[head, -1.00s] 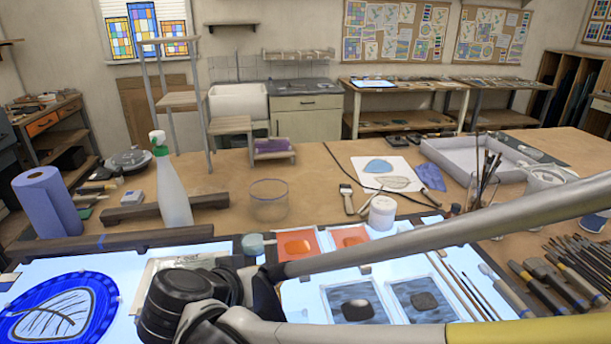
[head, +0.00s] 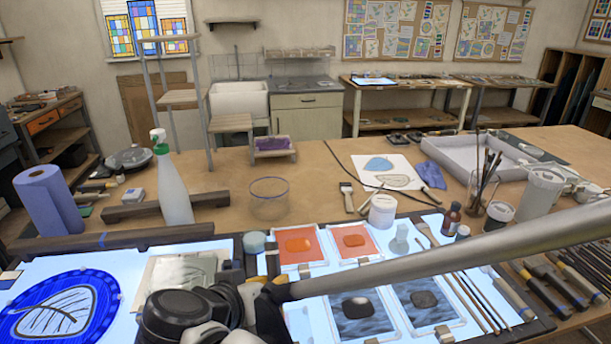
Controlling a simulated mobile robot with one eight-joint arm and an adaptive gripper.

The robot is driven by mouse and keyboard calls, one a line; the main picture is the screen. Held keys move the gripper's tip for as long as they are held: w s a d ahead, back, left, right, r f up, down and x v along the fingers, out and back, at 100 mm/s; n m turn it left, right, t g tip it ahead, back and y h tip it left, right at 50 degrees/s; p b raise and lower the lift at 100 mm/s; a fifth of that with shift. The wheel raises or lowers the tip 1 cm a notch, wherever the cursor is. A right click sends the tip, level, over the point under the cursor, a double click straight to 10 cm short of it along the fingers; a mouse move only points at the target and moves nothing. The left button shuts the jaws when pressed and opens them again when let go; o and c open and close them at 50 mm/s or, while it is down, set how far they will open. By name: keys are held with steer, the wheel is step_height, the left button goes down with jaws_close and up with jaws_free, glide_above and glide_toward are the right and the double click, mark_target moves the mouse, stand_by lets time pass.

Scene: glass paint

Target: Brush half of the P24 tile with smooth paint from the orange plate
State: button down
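Two orange plates stand side by side on the lit panel: the left one (head: 298,244) and the right one (head: 351,239), each with a darker orange paint patch. In front lie two pale-framed grey-blue squares, the left (head: 357,305) and the right (head: 424,299), each with a dark blob. A round blue piece with a white leaf (head: 55,308) lies at the left. No P24 label is readable, so I cannot tell which is that tile. My arm crosses the lower right to black joints at the lower middle; my gripper's fingers are not visible.
Several thin brushes (head: 476,302) lie at the right of the panel. A spray bottle (head: 172,185), glass bowl (head: 269,197), white jar (head: 382,211), brown bottle (head: 451,220) and brush cup (head: 482,182) stand behind. Wooden table beyond the bowl is partly clear.

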mark_target(271, 264)
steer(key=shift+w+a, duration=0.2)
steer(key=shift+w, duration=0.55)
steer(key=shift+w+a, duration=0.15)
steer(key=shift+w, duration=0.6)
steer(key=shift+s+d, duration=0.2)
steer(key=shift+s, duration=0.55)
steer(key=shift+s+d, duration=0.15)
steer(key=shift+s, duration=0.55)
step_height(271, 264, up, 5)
steer(key=p, duration=0.4)
